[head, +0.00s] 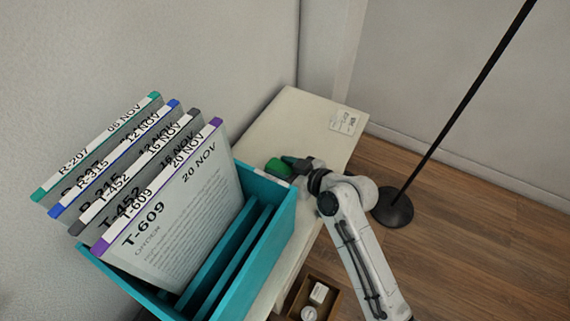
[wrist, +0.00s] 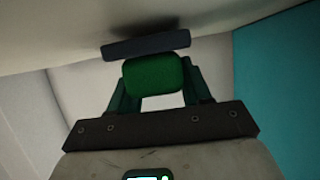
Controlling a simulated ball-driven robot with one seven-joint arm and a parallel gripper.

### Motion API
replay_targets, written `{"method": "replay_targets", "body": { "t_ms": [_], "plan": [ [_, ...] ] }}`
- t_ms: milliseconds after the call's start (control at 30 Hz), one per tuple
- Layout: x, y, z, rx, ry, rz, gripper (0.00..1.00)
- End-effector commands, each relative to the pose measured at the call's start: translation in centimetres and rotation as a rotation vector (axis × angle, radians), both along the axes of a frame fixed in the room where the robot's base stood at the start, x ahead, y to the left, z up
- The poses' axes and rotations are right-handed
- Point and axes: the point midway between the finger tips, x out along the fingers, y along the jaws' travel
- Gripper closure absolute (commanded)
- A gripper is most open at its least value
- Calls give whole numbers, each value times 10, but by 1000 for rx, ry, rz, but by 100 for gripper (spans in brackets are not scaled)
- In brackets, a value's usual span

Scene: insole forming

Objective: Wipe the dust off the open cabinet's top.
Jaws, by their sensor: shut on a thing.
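The cabinet's pale top (head: 310,118) runs along the wall behind the teal file holder. My gripper (head: 283,166) is at the top, just right of the holder, and is shut on a green block (head: 275,169). In the wrist view, the green fingers of my gripper (wrist: 154,78) clasp the green block (wrist: 153,77) from both sides. A dark flat pad (wrist: 146,45) sits on the block's far end, against or very near a pale surface; I cannot tell if it touches. I cannot make out any dust.
The teal file holder (head: 267,190) with several labelled sheets stands close to my gripper's left. A white label (head: 347,120) lies at the top's far right end. A brown open box (head: 330,308) with small white items is below. A black pole stand (head: 393,211) stands right.

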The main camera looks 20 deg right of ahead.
Motion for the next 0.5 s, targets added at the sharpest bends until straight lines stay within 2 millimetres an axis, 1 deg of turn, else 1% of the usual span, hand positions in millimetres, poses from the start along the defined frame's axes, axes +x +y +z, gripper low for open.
{"method": "replay_targets", "body": {
  "t_ms": [33,267,367,500],
  "plan": [
    [2,10,-5,11,6,13,81],
    [14,17,-1,10,-2,13,81],
    [16,15,-2,9,-3,10,81],
    [21,5,-3,4,-3,5,81]
  ]
}}
